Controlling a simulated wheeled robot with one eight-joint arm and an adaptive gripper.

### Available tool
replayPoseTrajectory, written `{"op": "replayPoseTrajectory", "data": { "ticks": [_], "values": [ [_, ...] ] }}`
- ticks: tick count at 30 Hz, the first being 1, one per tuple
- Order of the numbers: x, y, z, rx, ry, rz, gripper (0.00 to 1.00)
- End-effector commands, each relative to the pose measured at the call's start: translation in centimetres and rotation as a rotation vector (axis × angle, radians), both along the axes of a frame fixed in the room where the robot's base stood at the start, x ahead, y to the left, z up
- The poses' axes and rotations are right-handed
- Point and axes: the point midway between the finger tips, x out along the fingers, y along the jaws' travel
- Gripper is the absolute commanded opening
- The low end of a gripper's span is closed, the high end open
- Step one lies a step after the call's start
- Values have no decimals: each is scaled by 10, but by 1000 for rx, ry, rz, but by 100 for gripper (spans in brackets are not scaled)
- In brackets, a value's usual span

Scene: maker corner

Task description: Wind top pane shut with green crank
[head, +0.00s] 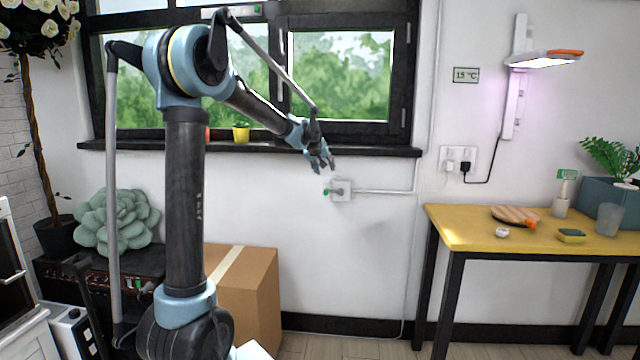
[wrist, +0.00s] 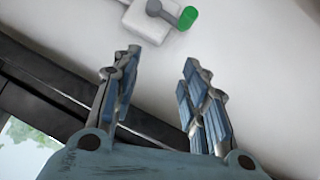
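The green crank (head: 328,192) is on a small white wall box (head: 341,190) below the window sill. In the wrist view the crank has a grey arm and a green knob (wrist: 190,18), beside the white box (wrist: 146,28). My gripper (head: 322,167) is just above and left of the crank in the head view. In the wrist view my gripper (wrist: 162,58) is open and empty, its fingers pointing toward the wall, apart from the knob. The top pane (head: 130,3) shows only at the upper edge of the head view; its state cannot be told.
A pipe (head: 385,191) runs right from the box. A cardboard box (head: 255,300) stands below left, a yellow table (head: 480,235) at right. The wall around the crank is clear.

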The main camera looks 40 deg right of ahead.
Motion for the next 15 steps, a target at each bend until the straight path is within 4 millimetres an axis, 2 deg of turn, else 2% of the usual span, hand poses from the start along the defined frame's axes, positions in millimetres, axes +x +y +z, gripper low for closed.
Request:
{"op": "replayPoseTrajectory", "data": {
  "ticks": [3, 7, 11, 15],
  "values": [
    [-29, -29, -18, -214, 182, 57, 41],
    [-59, -51, -29, -472, 440, 149, 41],
    [-77, -55, -37, -711, 716, 255, 41],
    [-86, -42, -47, -945, 1025, 386, 41]
  ]
}}
